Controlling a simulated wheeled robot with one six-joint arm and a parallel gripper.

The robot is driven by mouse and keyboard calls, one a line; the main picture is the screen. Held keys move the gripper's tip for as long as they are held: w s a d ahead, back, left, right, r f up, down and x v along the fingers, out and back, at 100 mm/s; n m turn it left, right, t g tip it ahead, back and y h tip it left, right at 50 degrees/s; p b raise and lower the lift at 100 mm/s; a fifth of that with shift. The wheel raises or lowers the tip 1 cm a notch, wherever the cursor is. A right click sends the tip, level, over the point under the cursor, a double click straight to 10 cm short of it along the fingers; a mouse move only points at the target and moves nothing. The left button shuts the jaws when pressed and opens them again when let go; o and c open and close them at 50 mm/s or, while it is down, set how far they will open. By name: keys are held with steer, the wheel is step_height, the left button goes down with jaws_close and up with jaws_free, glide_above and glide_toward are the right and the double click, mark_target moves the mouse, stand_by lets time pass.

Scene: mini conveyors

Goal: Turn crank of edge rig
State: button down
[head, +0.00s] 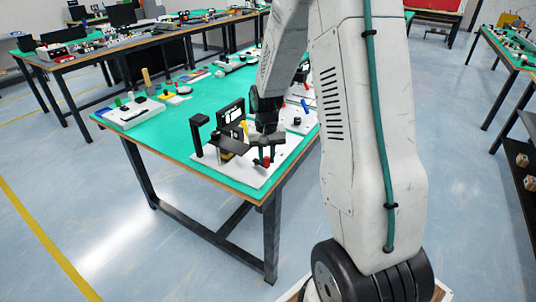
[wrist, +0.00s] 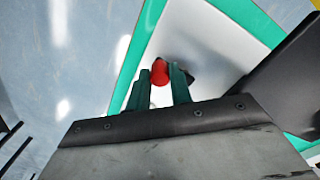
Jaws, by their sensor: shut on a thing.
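The edge rig stands on a white base plate (head: 236,176) at the near corner of the green-topped table. It has a black upright frame (head: 233,115) and a dark flat plate in front. The crank's red knob (head: 264,162) is at the right side of the rig, near the table edge. My gripper (head: 262,150) reaches down from above to the knob. In the wrist view the red knob (wrist: 159,73) sits between the two green-grey fingers, which are shut on it. The dark crank arm (wrist: 185,75) shows only in part behind the fingers.
The green table (head: 165,140) holds a white box with coloured handles (head: 133,112) and several other small rigs farther back. Another rig (head: 297,117) stands behind my gripper. Floor is free left of the table. More tables line the back and right.

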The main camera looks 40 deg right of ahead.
steer(key=shift+a+m, duration=0.25)
steer(key=shift+m, duration=0.4)
steer(key=shift+a+m, duration=0.25)
steer(key=shift+m, duration=0.4)
steer(key=c, duration=1.3)
jaws_free()
steer(key=shift+o, duration=0.2)
